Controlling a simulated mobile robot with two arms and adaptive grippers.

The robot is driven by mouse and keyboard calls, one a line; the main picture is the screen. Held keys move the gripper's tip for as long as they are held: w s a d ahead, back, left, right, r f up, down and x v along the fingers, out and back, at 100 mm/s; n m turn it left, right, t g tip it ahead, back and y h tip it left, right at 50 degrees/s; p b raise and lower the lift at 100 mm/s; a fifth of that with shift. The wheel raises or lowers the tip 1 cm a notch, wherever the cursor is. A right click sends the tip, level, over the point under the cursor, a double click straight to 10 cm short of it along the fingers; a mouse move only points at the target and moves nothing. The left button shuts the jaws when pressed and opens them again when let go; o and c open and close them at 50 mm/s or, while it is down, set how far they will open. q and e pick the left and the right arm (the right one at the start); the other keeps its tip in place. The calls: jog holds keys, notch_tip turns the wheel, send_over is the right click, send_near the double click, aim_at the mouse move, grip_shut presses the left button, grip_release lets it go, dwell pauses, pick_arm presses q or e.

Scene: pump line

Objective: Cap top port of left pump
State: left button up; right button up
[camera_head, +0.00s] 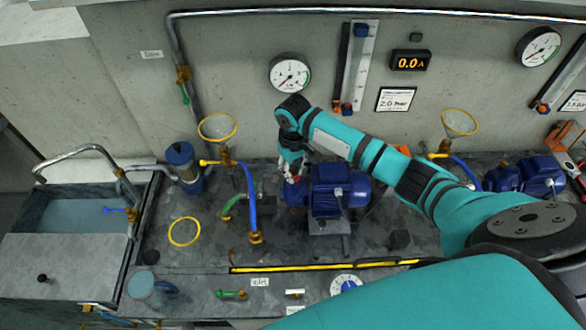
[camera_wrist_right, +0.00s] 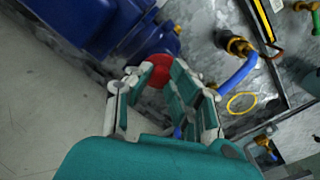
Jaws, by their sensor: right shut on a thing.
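The left pump (camera_head: 338,186) is blue and stands on the bench in the middle of the head view; part of its blue body (camera_wrist_right: 80,22) fills the top left of the right wrist view. My right gripper (camera_head: 292,170) is at the pump's left end, pointing down. It is shut on a small red cap (camera_wrist_right: 160,70), which sits between the fingertips close to the blue pump end. The cap and fingers hide the top port, so I cannot tell whether the cap touches it. My left gripper is not in view.
A yellow ring (camera_head: 171,231) lies on the bench. A second blue pump (camera_head: 540,177) stands at right. My right arm crosses above the bench.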

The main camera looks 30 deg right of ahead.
jog(key=shift+f, duration=0.1)
jog(key=o, duration=0.8)
jog(key=shift+r, duration=3.05)
jog(key=shift+r, duration=0.1)
notch_tip(320, 180, up, 12)
